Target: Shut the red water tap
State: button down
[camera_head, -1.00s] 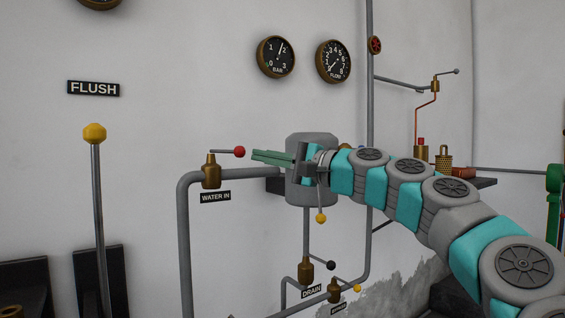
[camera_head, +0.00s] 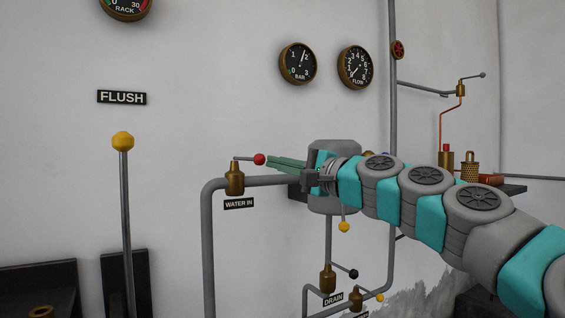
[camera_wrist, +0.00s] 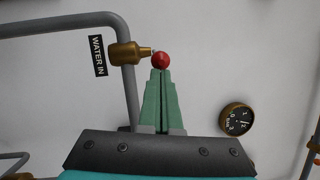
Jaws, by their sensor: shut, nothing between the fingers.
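The red water tap is a brass valve (camera_head: 234,179) labelled WATER IN, on a grey pipe. Its lever runs to the right, roughly level, and ends in a red ball (camera_head: 259,159). In the wrist view the red ball (camera_wrist: 161,60) sits just beyond my fingertips, with the brass valve (camera_wrist: 124,54) to its left. My gripper (camera_head: 270,162) has its green fingers closed together and empty. The fingertips point left at the ball, touching or very near it; I cannot tell which. In the wrist view my gripper (camera_wrist: 160,73) hides nothing of the valve body.
A grey box (camera_head: 335,204) on the wall stands behind my gripper, with a yellow-ended lever (camera_head: 344,226) below. The FLUSH lever (camera_head: 124,220) stands to the left. The DRAIN valve (camera_head: 327,277) is lower down. Gauges (camera_head: 298,63) hang above.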

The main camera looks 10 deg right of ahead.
jog(key=shift+s+a+m+t+h+p, duration=0.3)
jog(key=shift+s+a+h+p, duration=0.25)
jog(key=shift+a, duration=0.35)
jog(key=shift+f, duration=0.1)
